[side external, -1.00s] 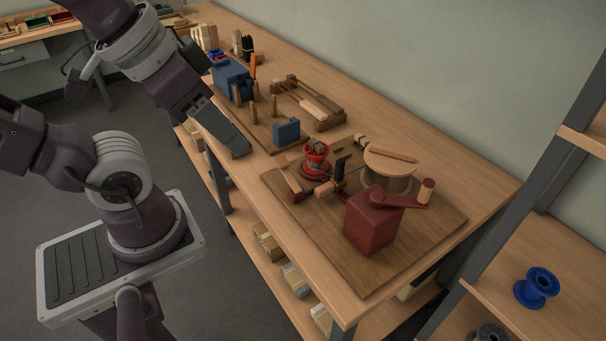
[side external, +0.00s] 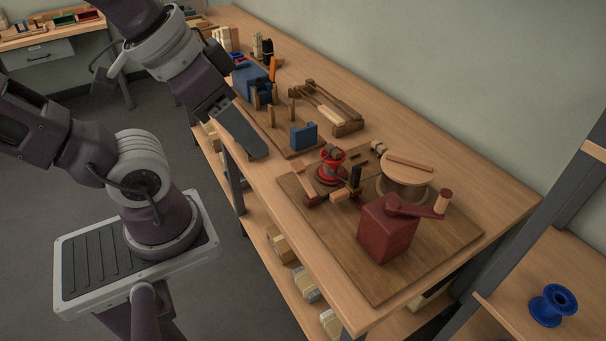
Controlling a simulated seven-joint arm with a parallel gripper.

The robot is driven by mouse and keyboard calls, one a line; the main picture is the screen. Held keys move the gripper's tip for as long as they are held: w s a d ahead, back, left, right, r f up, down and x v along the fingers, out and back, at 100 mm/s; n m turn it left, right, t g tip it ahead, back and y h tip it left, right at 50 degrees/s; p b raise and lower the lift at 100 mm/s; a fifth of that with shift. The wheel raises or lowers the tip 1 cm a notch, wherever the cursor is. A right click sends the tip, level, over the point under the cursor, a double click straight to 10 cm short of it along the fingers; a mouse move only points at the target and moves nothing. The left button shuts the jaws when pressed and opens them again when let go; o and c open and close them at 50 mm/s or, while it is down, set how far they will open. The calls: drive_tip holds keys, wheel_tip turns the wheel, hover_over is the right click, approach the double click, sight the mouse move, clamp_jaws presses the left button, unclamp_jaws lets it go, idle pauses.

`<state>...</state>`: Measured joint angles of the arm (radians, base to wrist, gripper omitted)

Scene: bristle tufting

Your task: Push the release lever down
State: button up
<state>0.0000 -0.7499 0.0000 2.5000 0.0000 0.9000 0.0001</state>
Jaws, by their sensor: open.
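My gripper (side external: 246,138) hangs at the near long edge of the workbench, left of the wooden fixture board (side external: 430,255). It is open, and nothing shows in it. The board carries a dark red block (side external: 385,232) with a red crank arm (side external: 415,210) and an upright wooden knob. A red spool (side external: 331,168) stands near the board's left corner. Beside it is a small lever-like part with a black upright and a light wooden handle (side external: 345,194). I cannot tell for sure which part is the release lever. My gripper is apart from all of these.
A round wooden drum (side external: 404,187) with a bar on top stands at the board's back. A blue spool (side external: 553,305) sits on a shelf at lower right.

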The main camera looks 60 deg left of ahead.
drive_tip(key=shift+c, duration=1.1)
drive_tip(key=shift+w+a, duration=0.1)
drive_tip(key=shift+w, duration=0.25)
drive_tip(key=c, duration=0.3)
drive_tip(key=w+a, duration=0.1)
drive_tip(key=w, duration=0.2)
drive_tip(key=w+a+g, duration=0.1)
drive_tip(key=w, duration=0.1)
drive_tip(key=w+a+g, duration=0.1)
drive_tip(key=w+a, duration=0.1)
drive_tip(key=w, duration=0.1)
drive_tip(key=shift+w+f+y, duration=0.3)
drive_tip(key=shift+w+f, duration=0.05)
drive_tip(key=shift+f, duration=0.05)
clamp_jaws()
drive_tip(key=w+a+f+g, duration=0.2)
drive_tip(key=w+a+f, duration=0.3)
drive_tip(key=a+f, duration=0.2)
drive_tip(key=w+a+f+g, duration=0.2)
drive_tip(key=w+a+f, duration=0.4)
drive_tip(key=a+f, duration=0.2)
wheel_tip(320, 180, down, 2)
drive_tip(key=shift+f+g, duration=0.25)
drive_tip(key=shift+g, duration=0.15)
drive_tip(key=shift+f, duration=0.1)
